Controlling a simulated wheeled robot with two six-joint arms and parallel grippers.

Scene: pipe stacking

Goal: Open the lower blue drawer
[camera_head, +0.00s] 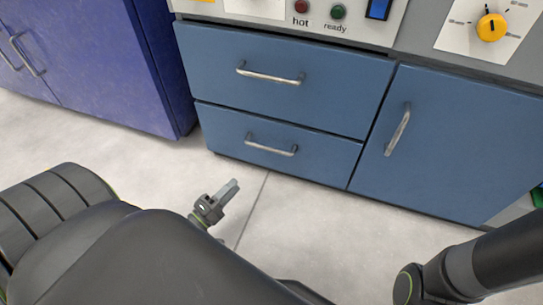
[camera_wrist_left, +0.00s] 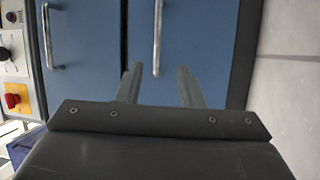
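The lower blue drawer (camera_head: 225,125) sits under the upper blue drawer (camera_head: 215,60), and its front looks flush with the cabinet. Its silver bar handle (camera_head: 270,146) runs across the front. In the left wrist view the picture is turned, and the lower drawer's handle (camera_wrist_left: 157,40) lies beyond and between my fingertips. My left gripper (camera_head: 229,190) is in front of and below the lower drawer, apart from the handle. Its two fingers (camera_wrist_left: 160,78) are spread with nothing between them. My right arm enters at the bottom right; its gripper is out of view.
A blue door with an upright handle (camera_head: 398,130) is right of the drawers. A purple cabinet (camera_head: 95,60) stands at the left. Above is a panel with red and green buttons (camera_head: 338,11) and a yellow knob (camera_head: 491,27). The pale floor (camera_head: 300,225) before the drawers is clear.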

